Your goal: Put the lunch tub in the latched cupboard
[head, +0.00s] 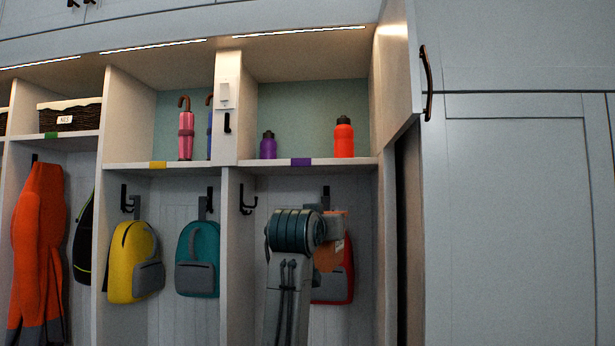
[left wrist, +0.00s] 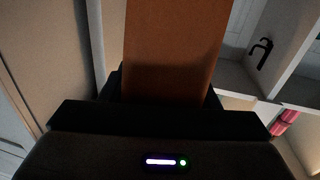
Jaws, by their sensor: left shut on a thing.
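An orange-brown block-like thing, which I take for the lunch tub (left wrist: 175,50), is between the dark jaws of my left gripper (left wrist: 165,98) in the left wrist view. In the head view the tub (head: 327,257) shows beside my left gripper (head: 332,226), in front of the red backpack; my arm hides part of it. The gripper is shut on it. A pale door with a dark handle (head: 427,84) stands swung out at right, seen nearly edge-on, with a dark narrow gap (head: 410,240) below it. I cannot tell whether this is the latched cupboard. My right gripper is not in view.
A shelf (head: 350,161) holds an orange bottle (head: 344,135) and a purple bottle (head: 268,146). Below hang a red backpack (head: 338,285), a teal backpack (head: 196,262) and a yellow backpack (head: 131,262). A black hook (left wrist: 262,50) shows in the left wrist view. A wide closed panel (head: 520,220) fills the right.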

